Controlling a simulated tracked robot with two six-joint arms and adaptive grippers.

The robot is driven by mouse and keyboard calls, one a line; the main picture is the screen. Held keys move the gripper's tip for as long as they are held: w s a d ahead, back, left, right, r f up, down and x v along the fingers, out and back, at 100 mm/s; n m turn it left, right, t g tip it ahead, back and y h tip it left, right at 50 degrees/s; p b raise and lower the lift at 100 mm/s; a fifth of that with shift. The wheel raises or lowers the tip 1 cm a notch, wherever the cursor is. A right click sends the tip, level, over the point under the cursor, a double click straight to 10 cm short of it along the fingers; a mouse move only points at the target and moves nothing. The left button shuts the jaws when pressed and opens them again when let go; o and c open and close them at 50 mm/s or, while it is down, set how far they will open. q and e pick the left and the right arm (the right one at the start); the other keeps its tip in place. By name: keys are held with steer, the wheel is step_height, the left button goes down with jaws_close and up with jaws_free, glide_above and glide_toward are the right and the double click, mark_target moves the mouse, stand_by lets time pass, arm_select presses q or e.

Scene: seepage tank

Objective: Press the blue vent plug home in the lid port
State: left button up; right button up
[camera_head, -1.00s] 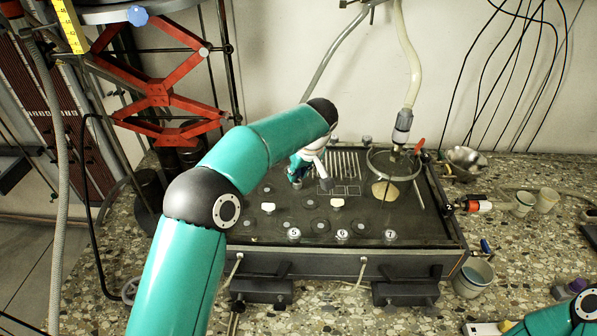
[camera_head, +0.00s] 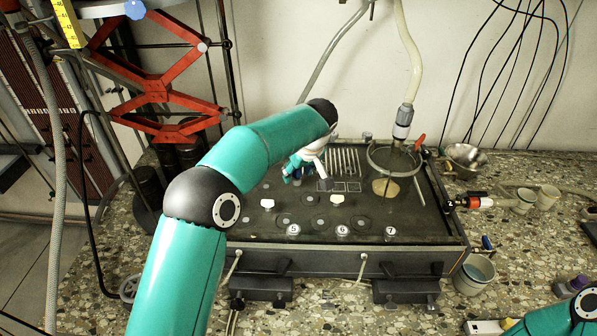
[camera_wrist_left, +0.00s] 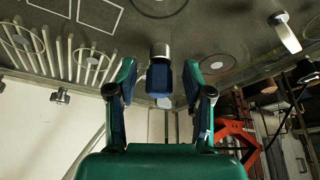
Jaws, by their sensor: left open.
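The black lid (camera_head: 262,227) of the tank carries numbered ports along its front. The blue vent plug (camera_wrist_left: 160,77) shows in the left wrist view as a blue block with a metal collar at the lid surface. My left gripper (camera_head: 294,178) is over the lid's left-middle part in the head view. In the wrist view its two fingers (camera_wrist_left: 160,88) stand apart on either side of the plug, with gaps showing. How deep the plug sits cannot be told. In the head view the plug is mostly hidden by the gripper. My right gripper is out of view; only teal right-arm parts show.
A ring with a hose (camera_head: 403,122) stands at the lid's back right. White-topped pieces (camera_head: 337,199) stand up from the lid near the gripper. A red lab jack (camera_head: 158,92) is at the back left. Cups (camera_head: 476,273) stand right of the tank.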

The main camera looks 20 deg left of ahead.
arm_select(q)
steer(key=v, duration=1.2)
steer(key=shift+w, duration=0.1)
steer(key=shift+c, duration=0.8)
steer(key=shift+a+p, duration=0.15)
steer(key=shift+p, duration=0.15)
steer(key=shift+c, duration=1.4)
steer(key=a+m+p, duration=0.1)
steer(key=p, duration=0.1)
steer(key=w+a+f+m+h+p, duration=0.1)
steer(key=m+p, duration=0.1)
steer(key=p, duration=0.1)
steer(key=shift+w+a, duration=0.1)
steer(key=shift+w, duration=0.05)
jaws_close()
steer(key=shift+m+h, duration=0.4)
steer(key=shift+m, duration=0.2)
steer(key=shift+b+x, duration=1.1)
steer(key=shift+x, duration=2.4)
steer(key=shift+a, duration=0.1)
